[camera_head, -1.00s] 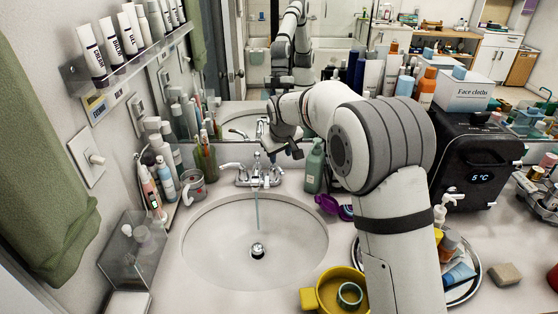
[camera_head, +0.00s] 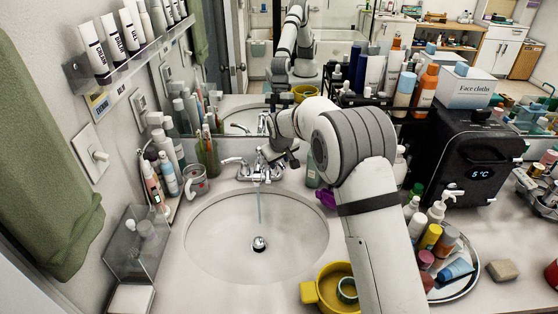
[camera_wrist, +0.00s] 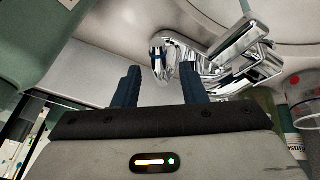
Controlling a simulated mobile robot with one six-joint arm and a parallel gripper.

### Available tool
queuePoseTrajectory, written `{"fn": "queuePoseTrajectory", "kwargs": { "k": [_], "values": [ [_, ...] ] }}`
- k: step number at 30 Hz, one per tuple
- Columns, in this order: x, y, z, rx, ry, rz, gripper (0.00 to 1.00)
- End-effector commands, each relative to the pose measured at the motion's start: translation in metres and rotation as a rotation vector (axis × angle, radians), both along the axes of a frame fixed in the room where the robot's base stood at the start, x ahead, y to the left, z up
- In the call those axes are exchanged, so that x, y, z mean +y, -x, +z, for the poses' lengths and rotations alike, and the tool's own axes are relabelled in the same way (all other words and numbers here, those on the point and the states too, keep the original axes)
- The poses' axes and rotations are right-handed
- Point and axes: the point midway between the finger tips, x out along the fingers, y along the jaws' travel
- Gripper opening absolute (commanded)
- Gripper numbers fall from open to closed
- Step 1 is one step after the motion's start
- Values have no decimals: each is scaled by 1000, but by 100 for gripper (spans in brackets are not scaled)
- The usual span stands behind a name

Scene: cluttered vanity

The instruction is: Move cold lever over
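The chrome faucet (camera_head: 258,172) stands at the back of the sink, and a thin stream of water runs from its spout. Its left lever (camera_head: 232,161) points out to the left. The right-hand side of the faucet is mostly covered by my gripper (camera_head: 278,157), which is very close to it; I cannot tell whether they touch. In the wrist view the two dark blue fingers of my gripper (camera_wrist: 160,82) are apart with nothing held between them. The faucet (camera_wrist: 232,68) lies just past them, up and to the right. The labels for hot and cold are not readable.
A green bottle (camera_head: 312,172) and a purple item (camera_head: 325,198) are close on the right, partly behind my arm. A yellow pot (camera_head: 322,290) sits front right. The sink bowl (camera_head: 225,240) is clear.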

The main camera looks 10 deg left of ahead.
Motion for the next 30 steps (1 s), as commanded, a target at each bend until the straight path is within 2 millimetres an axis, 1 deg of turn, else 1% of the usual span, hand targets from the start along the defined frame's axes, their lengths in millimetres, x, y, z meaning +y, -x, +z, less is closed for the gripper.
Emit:
{"fn": "queuePoseTrajectory", "kwargs": {
  "k": [1,2,13,14,25,30],
  "values": [
    [0,0,0,0,0,0,34],
    [0,0,0,0,0,0,31],
    [1,1,0,1,0,1,1],
    [1,1,0,1,0,1,0],
    [0,0,0,0,0,2,0],
    [-10,-5,0,0,0,11,0]
  ]
}}
